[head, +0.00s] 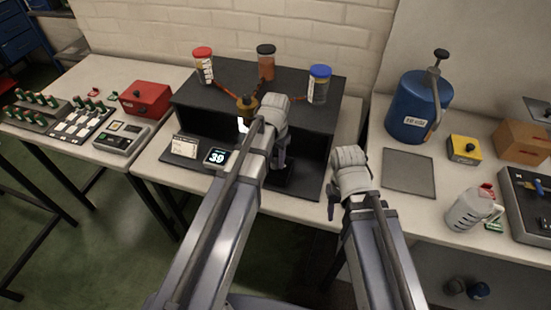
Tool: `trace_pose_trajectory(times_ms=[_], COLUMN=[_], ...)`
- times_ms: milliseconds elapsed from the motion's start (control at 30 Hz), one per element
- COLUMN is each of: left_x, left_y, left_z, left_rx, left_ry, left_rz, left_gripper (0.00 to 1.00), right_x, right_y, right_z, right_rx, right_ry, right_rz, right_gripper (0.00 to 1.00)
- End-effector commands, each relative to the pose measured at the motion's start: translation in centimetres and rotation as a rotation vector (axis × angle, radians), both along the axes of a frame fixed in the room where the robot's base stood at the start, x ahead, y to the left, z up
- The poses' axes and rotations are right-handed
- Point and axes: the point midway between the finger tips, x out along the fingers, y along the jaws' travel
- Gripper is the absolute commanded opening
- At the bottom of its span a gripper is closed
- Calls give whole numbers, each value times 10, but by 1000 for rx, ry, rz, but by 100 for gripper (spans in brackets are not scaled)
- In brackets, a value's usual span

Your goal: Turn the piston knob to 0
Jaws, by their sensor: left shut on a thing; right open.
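A dark rig (310,116) stands on the middle table. A brass-coloured part (246,103) sits at its front edge, where orange tubes meet. A small display (217,157) at the rig's front left appears to read 30, though the last digit is not sharp. My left gripper (279,165) points down at the front of the rig, right of the brass part. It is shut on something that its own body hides. I cannot make out the piston knob. My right gripper (332,208) is open and empty, at the table's front edge, right of the rig.
Red-capped (203,66), black-capped (266,62) and blue-capped (319,84) jars stand on the rig. A small card (185,146) stands beside the display. A blue tank (418,108) and grey mat (408,171) are on the right table.

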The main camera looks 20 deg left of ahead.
Motion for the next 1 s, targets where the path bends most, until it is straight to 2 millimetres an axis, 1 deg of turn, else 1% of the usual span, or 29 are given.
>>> trace_pose_trajectory(times_ms=[200, 500, 733, 1000], left_x=[0, 0, 0, 0], left_y=[0, 0, 0, 0], left_z=[0, 0, 0, 0], left_rx=[0, 0, 0, 0], left_ry=[0, 0, 0, 0], left_rz=[197, 433, 555, 623], left_gripper=[0, 0, 0, 0], right_x=[0, 0, 0, 0], right_y=[0, 0, 0, 0], right_z=[0, 0, 0, 0], right_rx=[0, 0, 0, 0], right_ry=[0, 0, 0, 0], right_rz=[0, 0, 0, 0], right_gripper=[50, 50, 50, 50])
